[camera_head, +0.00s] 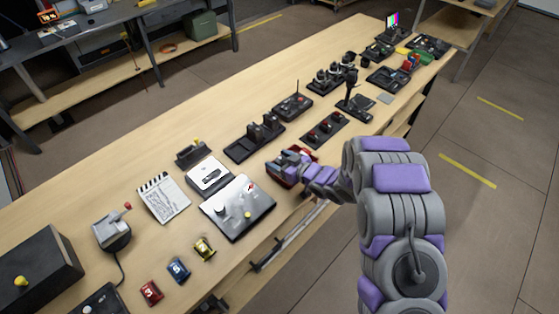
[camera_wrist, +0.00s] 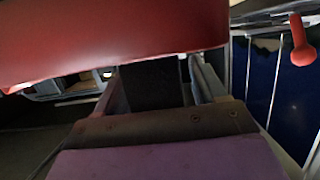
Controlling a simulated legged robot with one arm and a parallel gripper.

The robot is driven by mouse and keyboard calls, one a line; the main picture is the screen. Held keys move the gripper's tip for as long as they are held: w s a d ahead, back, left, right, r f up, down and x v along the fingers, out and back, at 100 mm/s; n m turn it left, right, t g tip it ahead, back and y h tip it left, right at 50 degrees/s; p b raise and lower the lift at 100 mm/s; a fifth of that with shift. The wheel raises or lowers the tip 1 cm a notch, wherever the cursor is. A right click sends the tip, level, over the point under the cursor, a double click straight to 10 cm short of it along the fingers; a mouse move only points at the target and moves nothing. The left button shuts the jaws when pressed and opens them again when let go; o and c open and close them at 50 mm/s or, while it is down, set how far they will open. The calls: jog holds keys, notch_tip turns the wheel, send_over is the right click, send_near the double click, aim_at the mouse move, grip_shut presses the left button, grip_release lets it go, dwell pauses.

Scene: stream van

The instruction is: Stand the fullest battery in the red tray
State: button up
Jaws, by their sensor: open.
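My gripper (camera_head: 287,167) is at the near edge of the long wooden table, over or beside a red object (camera_head: 277,175) that may be the red tray; the gripper partly covers it. A large red surface (camera_wrist: 110,28) fills the top, very close to the fingers. Three small numbered pieces, red (camera_head: 151,292), blue (camera_head: 178,270) and yellow (camera_head: 204,248), stand near the front edge. They may be the batteries; their charge cannot be read.
A silver panel with knobs and a dial (camera_head: 238,207) lies left of my gripper. A notepad (camera_head: 164,197) and a lever box (camera_head: 113,231) are further left. Black control units (camera_head: 254,138) crowd the table behind. Bare wood lies along the table's back.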

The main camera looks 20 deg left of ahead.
jog(key=p+v, duration=0.1)
jog(key=v, duration=1.1)
jog(key=shift+w+r, duration=0.1)
jog(key=shift+w, duration=0.05)
